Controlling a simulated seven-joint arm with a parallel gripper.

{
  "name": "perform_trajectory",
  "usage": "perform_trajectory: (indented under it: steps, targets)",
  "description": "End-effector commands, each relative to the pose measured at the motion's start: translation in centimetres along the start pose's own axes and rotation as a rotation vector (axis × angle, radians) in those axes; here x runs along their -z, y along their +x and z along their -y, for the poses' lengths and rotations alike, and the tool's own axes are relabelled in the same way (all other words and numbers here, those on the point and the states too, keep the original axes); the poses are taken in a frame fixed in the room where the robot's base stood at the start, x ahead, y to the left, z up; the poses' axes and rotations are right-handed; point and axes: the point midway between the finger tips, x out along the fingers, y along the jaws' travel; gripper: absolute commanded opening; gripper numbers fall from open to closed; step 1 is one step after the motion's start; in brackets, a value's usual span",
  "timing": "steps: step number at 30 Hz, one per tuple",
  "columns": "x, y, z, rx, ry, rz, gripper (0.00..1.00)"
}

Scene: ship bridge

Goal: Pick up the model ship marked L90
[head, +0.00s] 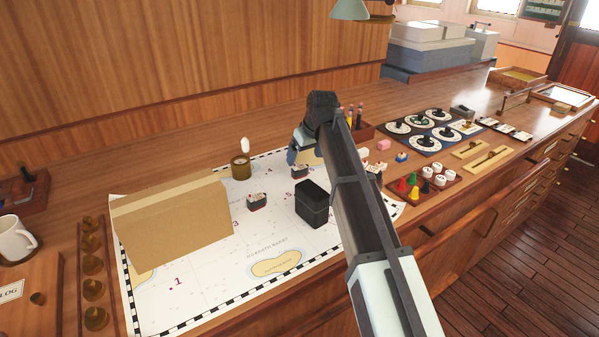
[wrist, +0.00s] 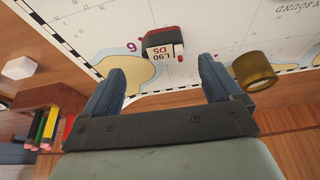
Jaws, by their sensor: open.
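The model ship marked L90 (wrist: 163,48) has a dark hull with a red edge and a white block with the lettering. In the wrist view it sits on the chart just beyond and between my fingertips, apart from them. In the head view a small dark and white ship (head: 299,173), likely the same one, stands on the chart right by my gripper; its marking is too small to read there. My gripper (wrist: 163,82) is open and empty, with blue-grey fingers on either side. In the head view my gripper (head: 297,152) is low over the chart's far side, partly hidden by my arm.
Another small ship (head: 257,202) stands on the chart (head: 210,295). A black open box (head: 312,204) and a brown cardboard piece (head: 172,222) stand nearby. A brass cup (head: 241,168) is left of my gripper. A pencil holder (wrist: 47,97) is beside it.

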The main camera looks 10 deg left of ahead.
Motion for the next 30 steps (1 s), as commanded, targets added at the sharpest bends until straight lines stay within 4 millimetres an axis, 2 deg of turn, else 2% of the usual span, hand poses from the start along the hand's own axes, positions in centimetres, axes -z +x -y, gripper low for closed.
perform_trajectory:
  steps: [7, 16, 25, 30]
  targets:
    - [0.0, 1.2, 0.2, 0.000, -0.001, 0.001, 0.92]
    - [0.1, 4.8, 0.5, 0.001, -0.001, 0.001, 0.92]
    - [0.1, 5.3, 0.5, 0.000, -0.001, 0.000, 0.92]
    - [0.1, 5.3, 0.5, 0.000, -0.001, 0.000, 0.76]
